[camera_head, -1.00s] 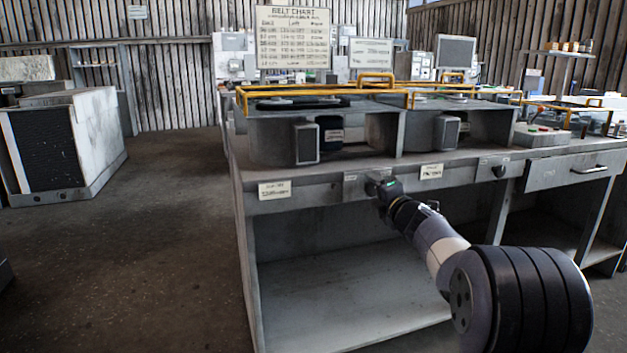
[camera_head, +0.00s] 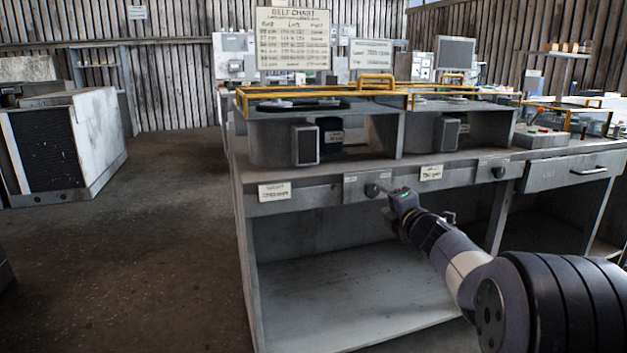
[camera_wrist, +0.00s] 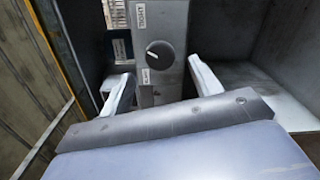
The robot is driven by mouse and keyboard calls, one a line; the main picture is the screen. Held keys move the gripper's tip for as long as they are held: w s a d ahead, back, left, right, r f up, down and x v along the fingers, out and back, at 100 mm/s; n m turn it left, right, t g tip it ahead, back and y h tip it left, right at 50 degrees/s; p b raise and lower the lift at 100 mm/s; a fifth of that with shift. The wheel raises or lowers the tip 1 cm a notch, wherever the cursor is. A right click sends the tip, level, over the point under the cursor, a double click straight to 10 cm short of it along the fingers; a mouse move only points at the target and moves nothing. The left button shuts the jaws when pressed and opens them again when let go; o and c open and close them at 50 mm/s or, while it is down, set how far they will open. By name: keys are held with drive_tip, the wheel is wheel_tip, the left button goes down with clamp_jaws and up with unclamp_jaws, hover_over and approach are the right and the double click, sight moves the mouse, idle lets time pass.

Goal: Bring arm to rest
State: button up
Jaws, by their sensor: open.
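My gripper (camera_head: 392,200) is at the front of the workbench in the head view, just below and to the right of a round dark knob (camera_head: 372,190) on the bench's front panel. In the wrist view, the two pale fingers of my gripper (camera_wrist: 160,88) stand wide apart with nothing between them. The knob (camera_wrist: 159,54) shows ahead of them on a grey plate, with small labels above and below it. The fingers look apart from the knob. My arm reaches in from the lower right of the head view.
The workbench (camera_head: 310,200) carries two grey housings (camera_head: 280,140) with yellow rails. A second knob (camera_head: 498,172) and a drawer (camera_head: 570,172) lie farther right. An open shelf (camera_head: 340,290) is below. Clear floor (camera_head: 130,260) lies left, with a large box unit (camera_head: 65,140) beyond.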

sight(374, 191)
drive_tip(key=x, duration=0.5)
drive_tip(key=shift+w+a, duration=0.15)
drive_tip(key=shift+w, duration=0.2)
drive_tip(key=shift+r+m+p, duration=0.15)
drive_tip(key=shift+m+p, duration=0.2)
drive_tip(key=shift+m, duration=0.05)
drive_tip(key=shift+m+p, duration=0.35)
drive_tip(key=shift+m, duration=0.35)
drive_tip(key=m+p, duration=0.2)
drive_tip(key=m, duration=0.2)
drive_tip(key=m+p, duration=0.2)
drive_tip(key=m, duration=0.1)
drive_tip(key=m+p, duration=0.2)
drive_tip(key=m, duration=0.3)
drive_tip(key=shift+p, duration=0.3)
drive_tip(key=m+p, duration=0.1)
drive_tip(key=m, duration=0.2)
drive_tip(key=m+p, duration=0.1)
drive_tip(key=m, duration=0.2)
drive_tip(key=shift+f, duration=0.2)
